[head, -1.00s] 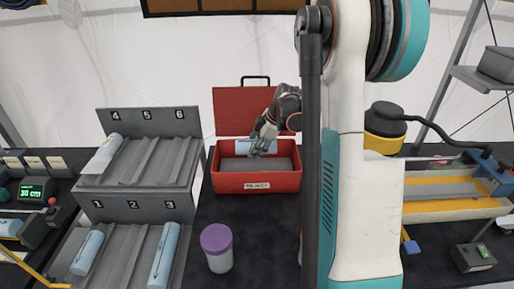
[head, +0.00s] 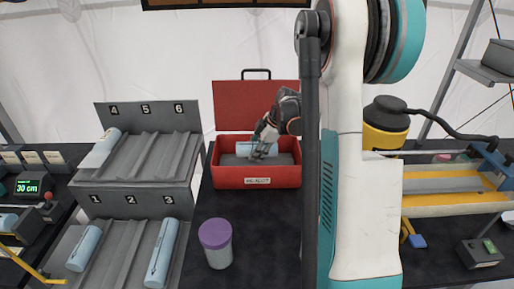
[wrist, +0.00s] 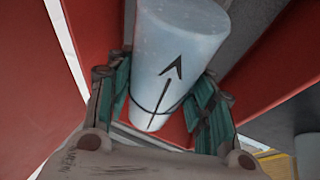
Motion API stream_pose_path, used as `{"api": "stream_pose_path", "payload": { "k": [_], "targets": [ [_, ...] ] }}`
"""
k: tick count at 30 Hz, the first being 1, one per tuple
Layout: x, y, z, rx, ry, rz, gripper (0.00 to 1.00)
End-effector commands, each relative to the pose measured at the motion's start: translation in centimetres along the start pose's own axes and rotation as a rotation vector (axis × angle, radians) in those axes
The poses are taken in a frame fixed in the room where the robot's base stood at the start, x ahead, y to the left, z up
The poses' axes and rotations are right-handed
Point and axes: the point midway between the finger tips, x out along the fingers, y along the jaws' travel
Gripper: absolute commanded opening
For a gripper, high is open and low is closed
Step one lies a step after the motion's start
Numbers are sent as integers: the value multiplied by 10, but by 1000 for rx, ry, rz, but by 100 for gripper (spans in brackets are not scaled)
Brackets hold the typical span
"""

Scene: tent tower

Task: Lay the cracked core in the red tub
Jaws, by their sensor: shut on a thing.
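The red tub (head: 228,179) stands open at the back middle of the bench, its lid (head: 240,105) raised behind it. My gripper (head: 262,152) is inside the tub's outline, shut on a pale blue cylindrical core (head: 243,149). The core lies crosswise near the tub's back wall; I cannot tell whether it touches the floor. In the wrist view the core (wrist: 180,50) sits between both fingers (wrist: 160,108), with a black arrow and a dark line around its near end. Red tub walls (wrist: 275,60) show on both sides of it there.
A grey numbered rack (head: 140,205) at left holds pale cores in slot 4 (head: 102,149), slot 1 (head: 85,249) and slot 3 (head: 162,253). A purple-lidded jar (head: 216,245) stands in front of the tub. A yellow-edged tray (head: 450,200) is at right, beyond my arm.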

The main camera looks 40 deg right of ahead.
Motion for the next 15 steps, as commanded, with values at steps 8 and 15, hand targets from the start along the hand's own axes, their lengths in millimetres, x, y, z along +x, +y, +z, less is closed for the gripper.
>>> {"api": "stream_pose_path", "payload": {
  "k": [8,15],
  "targets": [
    [20,-6,8,0,0,0,12],
    [34,-10,14,0,0,0,12]
  ]
}}
